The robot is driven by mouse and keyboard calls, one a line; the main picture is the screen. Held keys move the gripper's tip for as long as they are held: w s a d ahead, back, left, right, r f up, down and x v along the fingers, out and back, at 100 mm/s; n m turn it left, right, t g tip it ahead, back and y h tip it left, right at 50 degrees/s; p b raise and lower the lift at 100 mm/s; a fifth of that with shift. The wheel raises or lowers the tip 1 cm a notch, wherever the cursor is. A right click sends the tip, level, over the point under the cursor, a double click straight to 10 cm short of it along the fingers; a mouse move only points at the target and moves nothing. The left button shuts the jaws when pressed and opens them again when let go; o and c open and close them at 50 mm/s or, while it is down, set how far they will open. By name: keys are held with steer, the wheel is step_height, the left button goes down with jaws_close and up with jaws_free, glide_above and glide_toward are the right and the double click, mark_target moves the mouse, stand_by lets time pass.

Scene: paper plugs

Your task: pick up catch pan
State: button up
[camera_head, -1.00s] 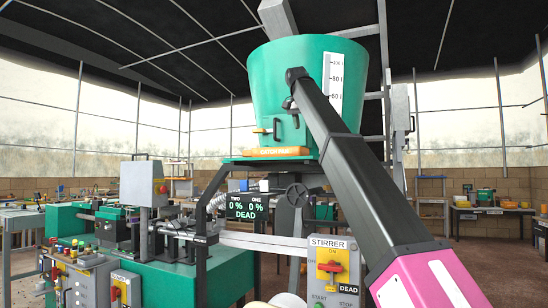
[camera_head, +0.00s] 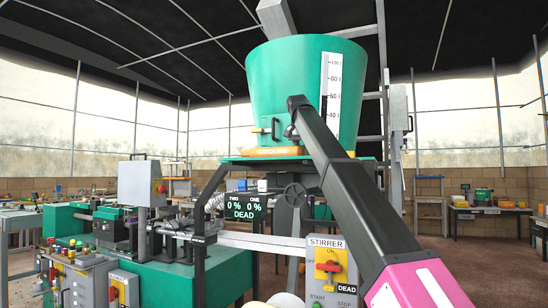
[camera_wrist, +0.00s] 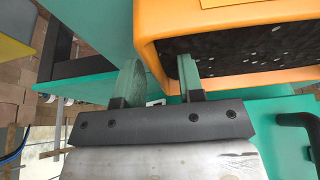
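The catch pan (camera_head: 278,153) is an orange tray at the foot of the large green tub (camera_head: 290,80) in the head view. In the wrist view the catch pan (camera_wrist: 148,30) is close, at the upper right, with dark speckled material inside. My gripper (camera_wrist: 160,78) is at its left end. One finger is outside the pan's wall and the other is over the dark inside, so the wall lies between them. The fingers stand apart, with a gap showing. Whether either touches the wall is unclear. The head view hides my gripper behind my arm.
A green shelf edge (camera_wrist: 85,82) lies left of the pan in the wrist view. A dark bent handle (camera_wrist: 298,122) is at the right. In the head view, a stirrer switch box (camera_head: 326,268) and a display (camera_head: 241,206) stand below the tub.

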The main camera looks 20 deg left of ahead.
jaws_close()
steer(key=shift+r, duration=0.1)
steer(key=shift+r, duration=0.4)
steer(key=r, duration=0.3)
steer(key=shift+a, duration=0.2)
steer(key=a, duration=1.1)
steer(key=s+a, duration=0.1)
steer(key=a, duration=0.4)
steer(key=shift+s+a+f, duration=0.1)
steer(key=shift+a+f, duration=0.1)
steer(key=shift+a, duration=0.1)
steer(key=shift+s+a, duration=0.1)
steer(key=shift+a, duration=0.4)
steer(key=shift+s, duration=0.1)
